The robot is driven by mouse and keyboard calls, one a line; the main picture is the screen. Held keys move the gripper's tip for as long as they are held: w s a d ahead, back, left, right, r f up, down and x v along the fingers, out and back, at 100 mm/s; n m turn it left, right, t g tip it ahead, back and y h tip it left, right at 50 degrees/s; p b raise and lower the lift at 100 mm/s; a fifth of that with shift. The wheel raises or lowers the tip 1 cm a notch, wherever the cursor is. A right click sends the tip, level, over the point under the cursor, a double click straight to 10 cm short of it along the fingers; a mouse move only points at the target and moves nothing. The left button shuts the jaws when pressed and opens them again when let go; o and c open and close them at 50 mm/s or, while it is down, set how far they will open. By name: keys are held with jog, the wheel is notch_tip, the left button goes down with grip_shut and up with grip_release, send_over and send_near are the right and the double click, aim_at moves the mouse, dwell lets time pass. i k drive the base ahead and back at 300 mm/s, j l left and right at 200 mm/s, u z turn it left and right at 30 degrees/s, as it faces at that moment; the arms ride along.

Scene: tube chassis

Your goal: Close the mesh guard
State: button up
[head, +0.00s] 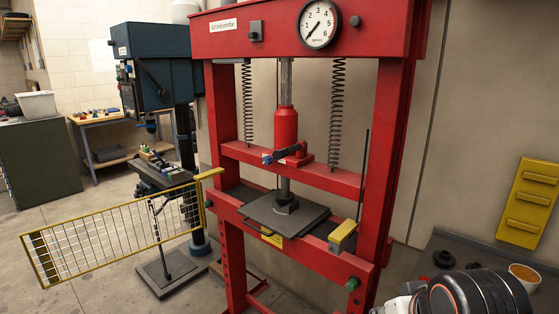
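The mesh guard (113,229) is a yellow-framed wire panel in the head view. It stands open, swung out to the left of the red press (224,120). Its right end meets the press's left post by a yellow bar, and its far end hangs free over the floor at the left. The press's front opening is uncovered. A yellow block (343,235) sits by the right post. My gripper is not in view; a dark rounded part with an orange ring at the bottom right looks like part of my arm.
A blue drill press (157,65) stands behind the guard, its base on the floor close to the panel. A workbench (97,118) and dark cabinet (42,160) are at the back left. A dark surface with an orange-brown bowl (524,274) is at the right. Floor in front of the guard is clear.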

aim_at(37, 240)
jog(key=z, duration=0.3)
jog(key=j+z, duration=0.4)
jog(key=j, duration=0.35)
jog(key=k+j+z, duration=0.1)
jog(key=j+z, duration=0.3)
jog(key=j, duration=0.85)
jog(key=k+j, duration=0.15)
jog(key=j, duration=0.3)
jog(key=j+z, duration=0.1)
jog(key=j, duration=0.4)
jog(key=k+j, duration=0.1)
jog(key=j, duration=0.35)
jog(key=k+j+z, duration=0.1)
jog(key=j, duration=0.35)
jog(key=k+j, duration=0.1)
jog(key=j, duration=0.4)
jog(key=k+j, duration=0.1)
jog(key=j, duration=1.5)
jog(key=k+j, duration=0.45)
jog(key=k, duration=0.3)
jog(key=j+z, duration=0.05)
